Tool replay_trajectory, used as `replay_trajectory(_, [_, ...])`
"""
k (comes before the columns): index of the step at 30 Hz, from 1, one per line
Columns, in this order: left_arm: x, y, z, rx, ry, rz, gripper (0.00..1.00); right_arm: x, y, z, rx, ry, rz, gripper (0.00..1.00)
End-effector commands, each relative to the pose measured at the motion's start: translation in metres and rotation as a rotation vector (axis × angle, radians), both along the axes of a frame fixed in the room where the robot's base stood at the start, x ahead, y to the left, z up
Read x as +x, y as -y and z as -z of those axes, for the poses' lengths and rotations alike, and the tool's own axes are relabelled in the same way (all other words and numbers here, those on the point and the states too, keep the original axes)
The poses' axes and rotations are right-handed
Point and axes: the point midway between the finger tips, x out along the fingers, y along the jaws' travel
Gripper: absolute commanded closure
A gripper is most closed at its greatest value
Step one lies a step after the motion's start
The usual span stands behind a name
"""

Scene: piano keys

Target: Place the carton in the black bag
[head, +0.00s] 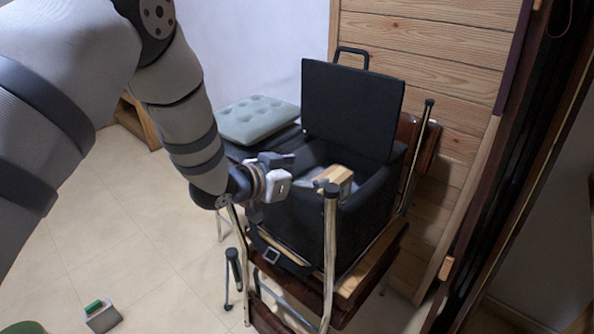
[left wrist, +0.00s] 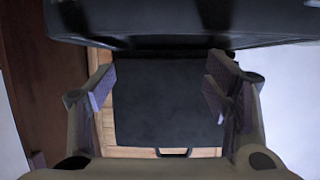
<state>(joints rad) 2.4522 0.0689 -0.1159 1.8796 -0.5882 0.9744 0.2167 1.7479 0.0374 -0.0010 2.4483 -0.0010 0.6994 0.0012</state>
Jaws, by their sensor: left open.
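The black bag (head: 352,222) is box-shaped and stands on a chair with its lid (head: 352,108) raised. The lid also shows in the left wrist view (left wrist: 168,105). A small tan block that looks like the carton (head: 338,176) is at the bag's opening, just beyond my left gripper (head: 308,183). I cannot tell whether it rests on anything; its lower part is hidden. In the left wrist view my left gripper (left wrist: 162,90) has its fingers wide apart, with nothing seen between them but the lid behind. My right gripper is out of view.
The chair's metal posts (head: 330,255) rise close in front of the bag. A grey-green tufted cushion (head: 257,120) lies at the left behind. A wood-plank panel (head: 440,60) stands behind the lid. A small box with a green item (head: 101,316) is on the otherwise fairly open tiled floor.

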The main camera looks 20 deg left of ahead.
Motion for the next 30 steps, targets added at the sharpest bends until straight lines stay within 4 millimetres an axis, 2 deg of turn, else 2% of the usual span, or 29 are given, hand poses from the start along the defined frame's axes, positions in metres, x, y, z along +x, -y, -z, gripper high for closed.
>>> replay_trajectory(3, [-0.010, -0.003, -0.007, -0.001, 0.003, 0.001, 0.29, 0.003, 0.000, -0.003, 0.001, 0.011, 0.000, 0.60])
replay_trajectory(9, [-0.016, -0.005, -0.002, -0.001, -0.009, -0.002, 0.29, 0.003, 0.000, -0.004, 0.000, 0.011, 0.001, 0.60])
replay_trajectory(11, [-0.026, -0.006, 0.017, 0.000, -0.056, -0.016, 0.29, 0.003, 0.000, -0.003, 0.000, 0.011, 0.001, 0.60])
replay_trajectory(13, [-0.057, -0.008, 0.065, 0.005, -0.182, -0.055, 0.29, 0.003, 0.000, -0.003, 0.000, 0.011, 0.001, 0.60])
replay_trajectory(14, [-0.079, -0.009, 0.091, 0.009, -0.258, -0.079, 0.29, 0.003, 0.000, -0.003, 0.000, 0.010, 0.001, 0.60])
replay_trajectory(15, [-0.115, -0.011, 0.129, 0.020, -0.375, -0.111, 0.29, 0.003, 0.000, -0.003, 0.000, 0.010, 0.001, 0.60])
replay_trajectory(17, [-0.179, -0.014, 0.180, 0.042, -0.562, -0.164, 0.29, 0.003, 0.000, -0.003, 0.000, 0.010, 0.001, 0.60])
replay_trajectory(18, [-0.225, -0.016, 0.206, 0.062, -0.688, -0.195, 0.29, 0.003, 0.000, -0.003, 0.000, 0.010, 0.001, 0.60])
replay_trajectory(20, [-0.297, -0.019, 0.235, 0.097, -0.871, -0.237, 0.29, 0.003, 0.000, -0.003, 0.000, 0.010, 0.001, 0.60])
replay_trajectory(21, [-0.343, -0.020, 0.247, 0.122, -0.986, -0.260, 0.29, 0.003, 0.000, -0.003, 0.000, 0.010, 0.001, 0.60])
replay_trajectory(24, [-0.442, -0.024, 0.254, 0.183, -1.229, -0.303, 0.29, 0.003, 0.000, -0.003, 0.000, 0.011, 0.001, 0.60])
replay_trajectory(25, [-0.465, -0.024, 0.253, 0.198, -1.284, -0.311, 0.29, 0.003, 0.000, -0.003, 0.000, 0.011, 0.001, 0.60])
replay_trajectory(27, [-0.504, -0.025, 0.247, 0.227, -1.384, -0.327, 0.29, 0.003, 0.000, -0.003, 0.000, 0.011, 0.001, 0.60])
replay_trajectory(30, [-0.531, -0.026, 0.241, 0.248, -1.452, -0.335, 0.29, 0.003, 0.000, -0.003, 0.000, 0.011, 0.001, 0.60])
